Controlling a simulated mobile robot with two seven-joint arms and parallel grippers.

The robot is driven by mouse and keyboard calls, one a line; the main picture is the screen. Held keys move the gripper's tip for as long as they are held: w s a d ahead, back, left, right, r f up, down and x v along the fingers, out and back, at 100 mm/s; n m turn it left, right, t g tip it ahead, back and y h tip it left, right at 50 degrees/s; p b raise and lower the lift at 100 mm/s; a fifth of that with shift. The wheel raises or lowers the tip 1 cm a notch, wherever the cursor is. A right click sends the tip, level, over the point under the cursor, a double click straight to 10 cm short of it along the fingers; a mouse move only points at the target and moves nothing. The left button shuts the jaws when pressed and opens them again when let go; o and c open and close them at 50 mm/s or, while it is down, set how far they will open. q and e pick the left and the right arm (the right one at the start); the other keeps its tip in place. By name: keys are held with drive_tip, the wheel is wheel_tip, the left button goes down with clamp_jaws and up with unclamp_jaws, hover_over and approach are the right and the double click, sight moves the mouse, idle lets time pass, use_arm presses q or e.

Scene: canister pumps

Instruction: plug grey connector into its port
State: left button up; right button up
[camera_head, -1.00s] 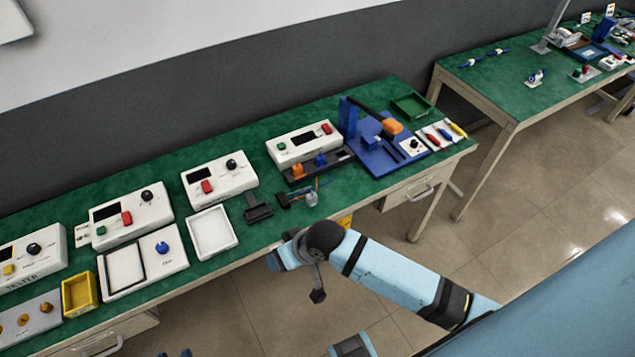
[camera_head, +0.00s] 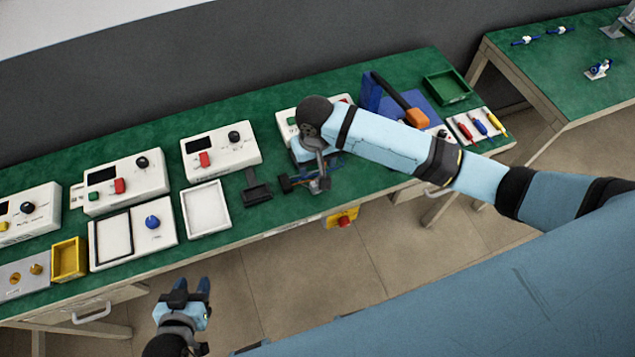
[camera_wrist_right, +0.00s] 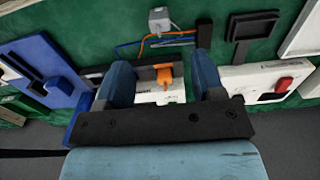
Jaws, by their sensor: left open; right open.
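The grey connector (camera_wrist_right: 158,18) lies on the green bench in the wrist view. Orange and blue wires run from near it to a black block (camera_wrist_right: 204,34). My left gripper (camera_head: 190,288) is open and empty, in front of the bench.
A white device (camera_head: 286,122) stands behind my right gripper. A blue stand (camera_head: 372,92) is to its right. A black holder (camera_head: 257,192) and a white tray (camera_head: 206,208) lie to the left. A yellow box with a red button (camera_head: 343,219) hangs at the bench's front edge.

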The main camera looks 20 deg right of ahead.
sight(316, 183)
drive_tip(key=f, duration=1.1)
drive_tip(key=shift+w+d, duration=0.1)
drive_tip(key=shift+w, duration=0.1)
drive_tip(key=shift+c, duration=0.4)
drive_tip(key=c, duration=0.9)
